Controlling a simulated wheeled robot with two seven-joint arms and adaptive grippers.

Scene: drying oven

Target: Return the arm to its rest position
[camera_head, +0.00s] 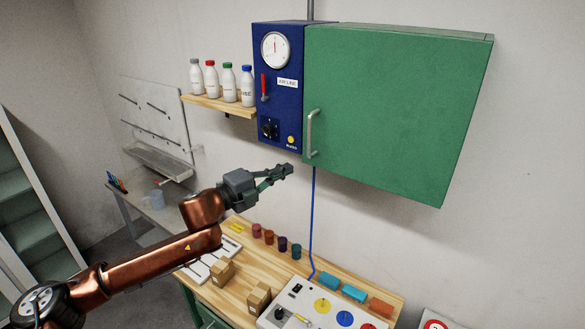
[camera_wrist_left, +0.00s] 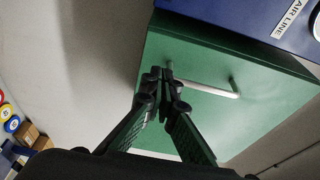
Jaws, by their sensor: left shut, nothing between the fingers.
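My left arm comes in from the left in the head view. Its gripper (camera_head: 287,170) is shut and empty, below the blue control box and left of the green oven door's lower edge. In the left wrist view the shut fingertips (camera_wrist_left: 166,76) appear in front of the green door (camera_wrist_left: 225,85) and beside its metal handle (camera_wrist_left: 205,89); whether they touch it I cannot tell. In the head view the green door (camera_head: 395,110) looks shut, with its handle (camera_head: 310,133) clear of the fingers. My right gripper does not show.
The blue control box (camera_head: 279,80) holds a gauge and a red lever. A shelf (camera_head: 225,107) with several bottles is to its left. Below is a wooden workbench (camera_head: 240,250) with cardboard boxes, coloured cups and a panel (camera_head: 310,310). A blue hose (camera_head: 313,220) hangs down to it.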

